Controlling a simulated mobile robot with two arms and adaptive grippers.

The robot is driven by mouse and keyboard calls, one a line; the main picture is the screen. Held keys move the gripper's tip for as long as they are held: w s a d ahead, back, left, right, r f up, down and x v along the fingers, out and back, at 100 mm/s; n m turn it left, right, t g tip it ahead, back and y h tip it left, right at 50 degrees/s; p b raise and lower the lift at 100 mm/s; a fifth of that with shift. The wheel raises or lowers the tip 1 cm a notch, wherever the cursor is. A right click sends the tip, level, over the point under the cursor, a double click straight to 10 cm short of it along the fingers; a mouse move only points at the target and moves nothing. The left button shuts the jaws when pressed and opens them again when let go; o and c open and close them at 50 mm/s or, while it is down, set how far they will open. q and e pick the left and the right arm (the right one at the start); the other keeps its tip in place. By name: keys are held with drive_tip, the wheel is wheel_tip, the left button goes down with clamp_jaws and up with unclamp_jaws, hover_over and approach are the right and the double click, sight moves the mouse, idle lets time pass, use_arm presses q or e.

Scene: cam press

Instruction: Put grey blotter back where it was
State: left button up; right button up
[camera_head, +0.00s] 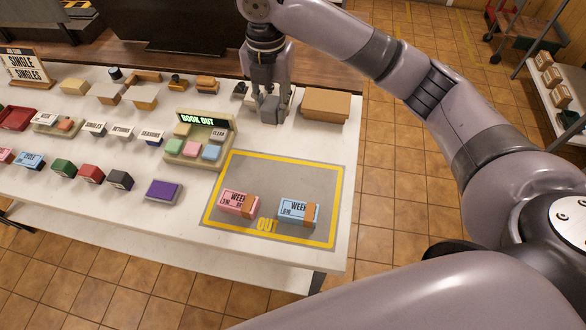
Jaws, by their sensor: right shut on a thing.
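My right gripper (269,108) reaches down from above at the back of the white table (100,215). It is shut on the grey blotter, a small grey block that mostly blends with the grey fingers, so its outline is hard to make out. The gripper is just left of a brown cardboard box (326,104) and behind the yellow-framed grey mat (280,180). I cannot tell whether the blotter touches the table. Small dark items (239,91) lie just left of the gripper. My left gripper is not in view.
A pink ticket block (233,203) and a blue ticket block (293,211) lie on the mat's front part. A "BOOK OUT" keypad (200,140) stands left of the mat. A purple pad (163,192) and several small blocks fill the left. The mat's rear is clear.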

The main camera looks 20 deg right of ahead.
sight(270, 123)
drive_tip(key=shift+d, duration=0.15)
drive_tip(key=shift+n, duration=0.3)
drive_tip(key=f, duration=0.2)
drive_tip(key=a+f+p, duration=0.1)
drive_tip(key=f, duration=0.1)
drive_tip(key=shift+s+f, duration=0.2)
drive_tip(key=shift+f, duration=0.15)
wheel_tip(270, 123, down, 9)
drive_tip(key=shift+w+d+f+p, duration=0.1)
drive_tip(key=shift+w+d+p, duration=0.05)
drive_tip(key=shift+p, duration=0.8)
drive_tip(key=shift+f, duration=0.7)
wheel_tip(270, 123, down, 3)
drive_tip(key=shift+r+p, duration=0.2)
drive_tip(key=shift+p, duration=0.2)
drive_tip(key=shift+f, duration=0.35)
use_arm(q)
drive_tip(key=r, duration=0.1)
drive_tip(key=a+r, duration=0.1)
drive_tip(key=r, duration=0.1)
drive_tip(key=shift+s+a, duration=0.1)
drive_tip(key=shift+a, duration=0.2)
use_arm(e)
drive_tip(key=shift+f, duration=0.15)
